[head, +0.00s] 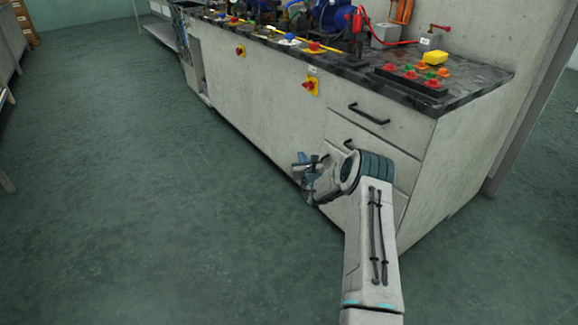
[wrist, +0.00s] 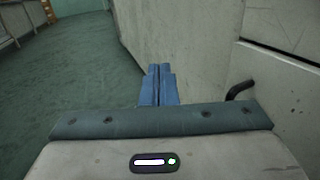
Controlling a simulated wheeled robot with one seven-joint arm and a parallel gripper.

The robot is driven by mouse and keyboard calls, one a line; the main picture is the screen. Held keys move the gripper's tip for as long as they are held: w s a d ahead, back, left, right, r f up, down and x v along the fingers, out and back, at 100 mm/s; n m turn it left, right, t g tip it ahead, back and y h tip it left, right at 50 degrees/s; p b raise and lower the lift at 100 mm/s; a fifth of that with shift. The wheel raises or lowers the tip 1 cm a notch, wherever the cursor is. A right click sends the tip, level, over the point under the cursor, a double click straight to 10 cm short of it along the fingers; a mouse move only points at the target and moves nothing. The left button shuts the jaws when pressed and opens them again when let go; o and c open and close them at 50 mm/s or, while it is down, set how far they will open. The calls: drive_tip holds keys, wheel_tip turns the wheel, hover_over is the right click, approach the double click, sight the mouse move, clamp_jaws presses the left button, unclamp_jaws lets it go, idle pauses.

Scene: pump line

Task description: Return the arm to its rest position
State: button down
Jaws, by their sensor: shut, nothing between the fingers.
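My gripper (head: 299,160) is in front of the grey bench cabinet (head: 262,105), near its drawers, pointing to the left in the head view. In the wrist view its blue fingers (wrist: 158,72) are together, with nothing between them. My arm reaches up from the bottom right of the head view and bends at the wrist. The gripper looks clear of the cabinet face, though the exact gap cannot be told.
Drawers with dark handles (head: 369,114) are close to my wrist; one handle (wrist: 240,90) shows in the wrist view. A button panel (head: 411,78) and pumps (head: 333,14) stand on the dark worktop (head: 470,88). Green floor (head: 130,170) is open to the left.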

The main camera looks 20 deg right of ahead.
drive_tip(key=s+a+p, duration=0.2)
drive_tip(key=a+p, duration=0.1)
drive_tip(key=a, duration=0.4)
drive_tip(key=shift+s, duration=0.15)
